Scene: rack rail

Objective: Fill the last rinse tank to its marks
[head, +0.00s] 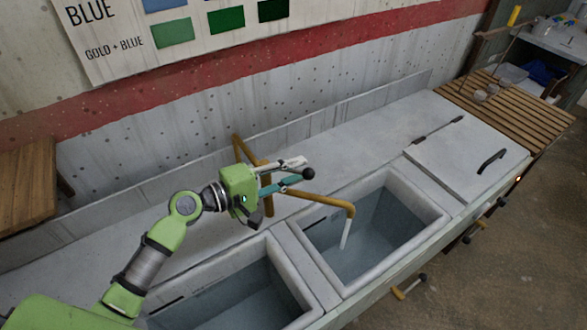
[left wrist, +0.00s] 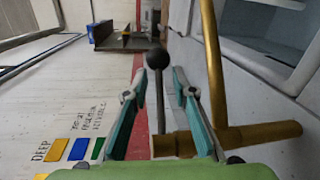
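A brass tap stands behind the tanks, and its spout (head: 325,199) reaches over the middle open tank (head: 439,216). A short pale vertical strip (head: 345,234) hangs below the spout's end; I cannot tell if it is water or a nozzle. The tank's inside is blue-grey; its level and marks are unclear. My left gripper (head: 292,173) is at the tap, its teal fingers apart. In the left wrist view, a lever with a black ball knob (left wrist: 157,59) stands between the fingers (left wrist: 159,90), with gaps visible on both sides. My right gripper is in neither view.
A nearer open tank (head: 310,281) lies at the bottom. A lidded tank (head: 468,145) with a black handle is at the right, beside a slatted wooden rack (head: 530,108). Valve handles (head: 408,287) stick out along the front. A colour chart hangs on the wall.

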